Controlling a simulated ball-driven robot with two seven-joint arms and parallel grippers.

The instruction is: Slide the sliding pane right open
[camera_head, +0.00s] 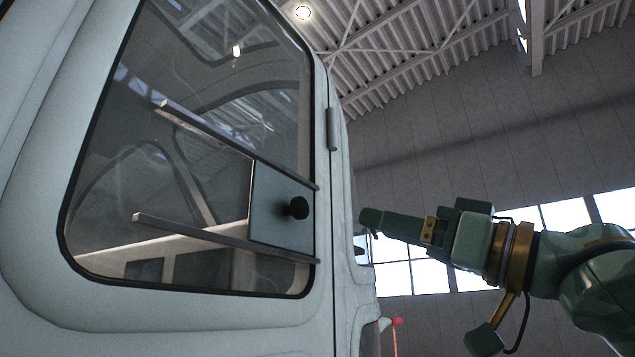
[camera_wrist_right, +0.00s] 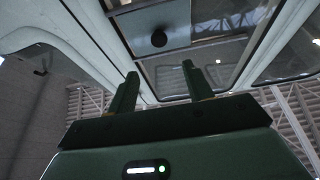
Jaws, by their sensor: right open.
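The sliding pane (camera_head: 279,211) is a grey-blue rectangular panel with a round black knob (camera_head: 296,208). It sits between two metal rails at the right end of the door window (camera_head: 190,150). My right gripper (camera_head: 368,222) is to the right of the pane, apart from the knob, pointing left. In the right wrist view, the open, empty fingers (camera_wrist_right: 158,76) point up, with the pane (camera_wrist_right: 140,30) and its knob (camera_wrist_right: 158,39) beyond them. My left gripper is not in view.
The upper rail (camera_head: 225,138) and lower rail (camera_head: 220,236) run left across the glass. A door hinge (camera_head: 332,129) stands at the door's right edge. Open air lies between the right gripper and the cabin side. A hangar wall with bright windows (camera_head: 425,275) is behind.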

